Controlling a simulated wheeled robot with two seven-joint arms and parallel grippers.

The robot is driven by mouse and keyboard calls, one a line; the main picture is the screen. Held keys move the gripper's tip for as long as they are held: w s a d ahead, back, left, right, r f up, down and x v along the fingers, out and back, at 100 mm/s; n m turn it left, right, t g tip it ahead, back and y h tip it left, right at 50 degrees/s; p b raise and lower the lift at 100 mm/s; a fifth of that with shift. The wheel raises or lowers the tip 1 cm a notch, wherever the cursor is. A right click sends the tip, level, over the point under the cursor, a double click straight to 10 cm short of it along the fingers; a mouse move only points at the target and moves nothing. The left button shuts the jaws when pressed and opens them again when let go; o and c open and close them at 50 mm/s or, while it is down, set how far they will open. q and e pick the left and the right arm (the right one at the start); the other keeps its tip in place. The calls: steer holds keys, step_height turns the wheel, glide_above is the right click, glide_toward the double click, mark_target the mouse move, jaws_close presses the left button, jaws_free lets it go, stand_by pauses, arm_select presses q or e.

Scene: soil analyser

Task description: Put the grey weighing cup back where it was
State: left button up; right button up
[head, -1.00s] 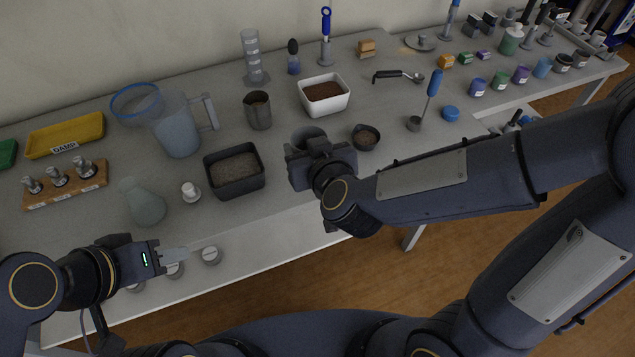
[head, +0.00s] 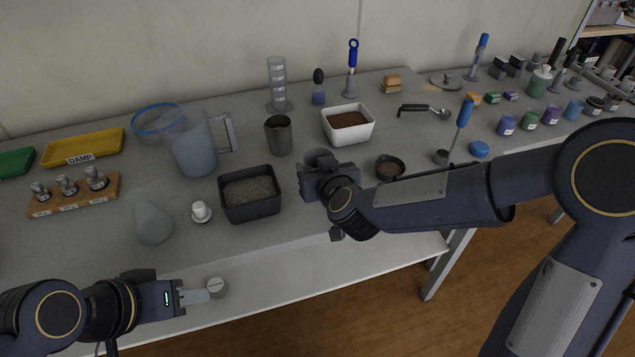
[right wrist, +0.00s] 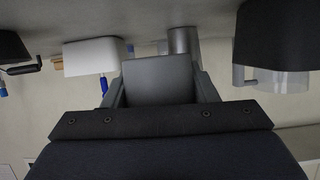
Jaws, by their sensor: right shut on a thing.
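The grey weighing cup (head: 319,157) is partly hidden behind my right gripper (head: 325,172) in the head view. In the right wrist view the cup (right wrist: 158,80) fills the space between the two fingers, and the gripper is shut on it. The cup is over the front part of the bench, between the black soil tray (head: 249,208) and the small dark bowl (head: 390,168). I cannot tell whether it touches the bench top. My left gripper (head: 194,296) is low at the front left, near a round knob (head: 217,287); its finger gap cannot be made out.
A white tray of brown soil (head: 348,140) and a metal beaker (head: 279,135) stand behind the cup. A jug (head: 193,150), a pale flask (head: 152,220) and a small white-topped item (head: 201,212) are to the left.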

steer(key=shift+w+f, duration=0.35)
steer(key=shift+f, duration=0.1)
steer(key=shift+w+f+b, duration=0.15)
steer(key=shift+f+b, duration=0.15)
steer(key=shift+f, duration=0.55)
steer(key=shift+w+f+b, duration=0.1)
steer(key=shift+f+b, duration=0.2)
steer(key=shift+f, duration=0.55)
steer(key=shift+f+b, duration=0.3)
steer(key=o, duration=0.9)
steer(key=shift+r, duration=0.1)
